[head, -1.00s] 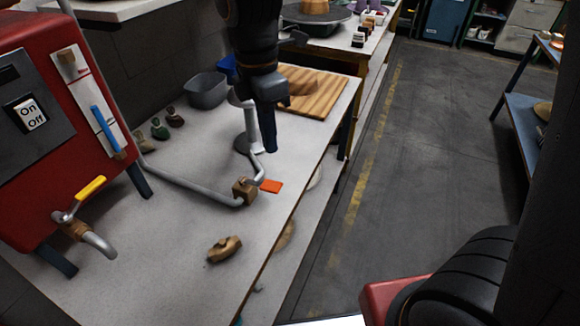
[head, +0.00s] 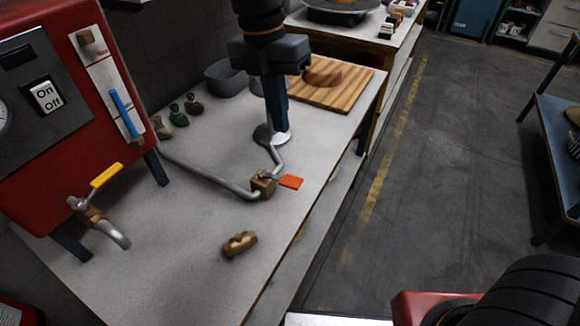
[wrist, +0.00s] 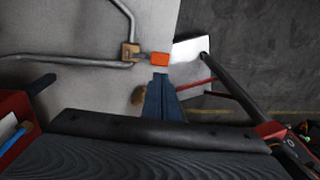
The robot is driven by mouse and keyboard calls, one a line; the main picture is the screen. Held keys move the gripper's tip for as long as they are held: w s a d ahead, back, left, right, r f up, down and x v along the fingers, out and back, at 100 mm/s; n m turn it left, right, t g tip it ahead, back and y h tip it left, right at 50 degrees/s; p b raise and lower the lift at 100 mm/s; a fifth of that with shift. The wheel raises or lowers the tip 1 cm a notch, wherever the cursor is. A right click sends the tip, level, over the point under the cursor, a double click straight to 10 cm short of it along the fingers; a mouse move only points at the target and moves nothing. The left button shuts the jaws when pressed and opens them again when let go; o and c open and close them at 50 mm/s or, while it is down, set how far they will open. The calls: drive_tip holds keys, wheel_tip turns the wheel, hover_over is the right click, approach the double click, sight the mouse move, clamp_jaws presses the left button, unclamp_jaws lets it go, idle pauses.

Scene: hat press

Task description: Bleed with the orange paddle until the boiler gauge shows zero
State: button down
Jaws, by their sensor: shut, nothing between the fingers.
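The orange paddle (head: 290,182) sticks out from a brass valve block (head: 263,184) on a grey pipe, near the bench's right edge. The paddle (wrist: 159,59) also shows in the wrist view, just beyond my fingertips. My gripper (head: 280,128) is shut and empty, pointing down above the bench behind the paddle, apart from it in the head view. The red boiler (head: 75,150) stands at the left. A sliver of its round gauge (head: 3,118) shows at the left edge; its needle and reading are cut off.
A yellow-handled tap (head: 106,176) projects from the boiler. A brown block (head: 239,243) lies on the bench (head: 190,270) in front of the valve. A wooden board (head: 335,85) and grey tub (head: 226,78) stand behind.

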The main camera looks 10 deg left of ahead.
sight(291, 180)
drive_tip(key=f+p, duration=0.1)
drive_tip(key=f, duration=0.3)
drive_tip(key=d+f+p, duration=0.1)
drive_tip(key=f, duration=0.4)
drive_tip(key=s+d+f, duration=0.1)
drive_tip(key=f, duration=0.3)
drive_tip(key=shift+f+p, duration=0.25)
drive_tip(key=shift+p, duration=0.15)
